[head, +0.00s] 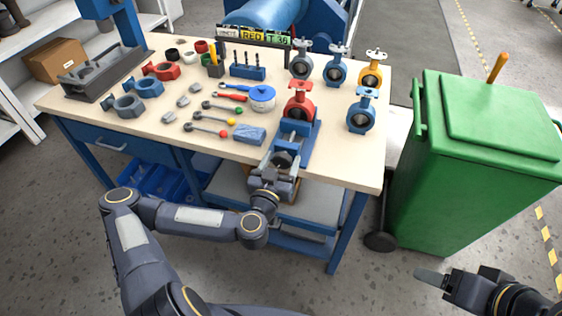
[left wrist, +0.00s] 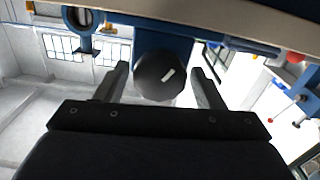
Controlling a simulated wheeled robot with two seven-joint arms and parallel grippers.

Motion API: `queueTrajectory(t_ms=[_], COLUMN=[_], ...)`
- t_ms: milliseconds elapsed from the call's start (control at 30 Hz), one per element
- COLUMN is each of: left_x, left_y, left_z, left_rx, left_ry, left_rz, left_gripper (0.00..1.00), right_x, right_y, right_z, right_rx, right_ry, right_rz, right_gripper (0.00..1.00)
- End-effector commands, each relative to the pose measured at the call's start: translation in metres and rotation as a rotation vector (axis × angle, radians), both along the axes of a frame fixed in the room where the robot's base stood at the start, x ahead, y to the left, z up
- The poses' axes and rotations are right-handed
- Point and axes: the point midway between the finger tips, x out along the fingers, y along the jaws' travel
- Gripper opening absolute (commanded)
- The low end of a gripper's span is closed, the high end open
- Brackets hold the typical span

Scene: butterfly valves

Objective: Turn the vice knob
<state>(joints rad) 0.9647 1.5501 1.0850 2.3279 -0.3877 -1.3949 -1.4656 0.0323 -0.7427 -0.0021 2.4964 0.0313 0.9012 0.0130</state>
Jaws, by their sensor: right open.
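The blue vice (head: 307,141) is mounted at the front edge of the workbench, with a red butterfly valve (head: 299,101) upright at it. The vice's round black knob (left wrist: 160,77) has a white mark and faces my left wrist camera. My left gripper (head: 282,163) is at the bench front by the vice. In the left wrist view the left gripper (left wrist: 165,82) is open, one finger on each side of the knob, with a small gap visible on both sides. My right gripper (head: 430,277) is open and empty, low at the right, below the green bin.
A green wheeled bin (head: 470,170) stands right of the bench. The floor in front is clear.

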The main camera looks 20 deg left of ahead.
Motion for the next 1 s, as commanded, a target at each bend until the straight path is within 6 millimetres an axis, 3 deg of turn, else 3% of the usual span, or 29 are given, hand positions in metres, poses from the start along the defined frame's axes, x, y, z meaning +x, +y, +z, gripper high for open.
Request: queueTrajectory(t_ms=[33,300,667,1000], left_x=[-0.0001,-0.0002,0.0000,0.0001], left_y=[0.0000,0.0001,0.0003,0.0007], left_z=[0.0000,0.0000,0.0021,0.0011], left_rx=[0.000,0.000,-0.067,-0.329], left_ry=[0.000,0.000,-0.001,0.007], left_rz=[0.000,0.000,0.000,-0.001], left_gripper=[0.55,0.24,0.24,0.24], right_x=[0.0000,0.0000,0.0000,0.0001], right_y=[0.0000,0.0000,0.0001,0.0000], right_z=[0.0000,0.0000,0.0044,0.0085], right_rx=[0.000,0.000,0.000,0.000], right_ry=[0.000,0.000,0.000,0.000], right_rz=[0.000,0.000,0.000,0.000], right_gripper=[0.68,0.68,0.68,0.68])
